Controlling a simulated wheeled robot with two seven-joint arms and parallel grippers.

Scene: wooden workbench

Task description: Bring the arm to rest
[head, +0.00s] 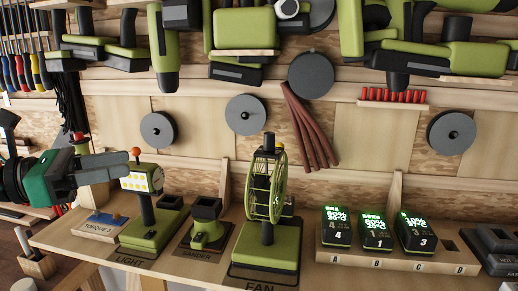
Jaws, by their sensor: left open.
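My left gripper (124,166) comes in from the left, with its two grey fingers pointing right and open. Its fingertips are beside the head of the work light (144,178) in the picture; I cannot tell whether they touch it. No object shows between the fingers. The light stands upright on its green base, with an orange knob above its head. A green fan (268,190) stands upright to its right, on the place labelled FAN. My right gripper is not in view.
A sander base (206,222) stands between light and fan. Several lit batteries (376,232) sit in a lettered rack at the right. A blue TORQUE plate (97,226) lies below the gripper. Green tools (245,30) and grey discs (246,114) hang on the back wall.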

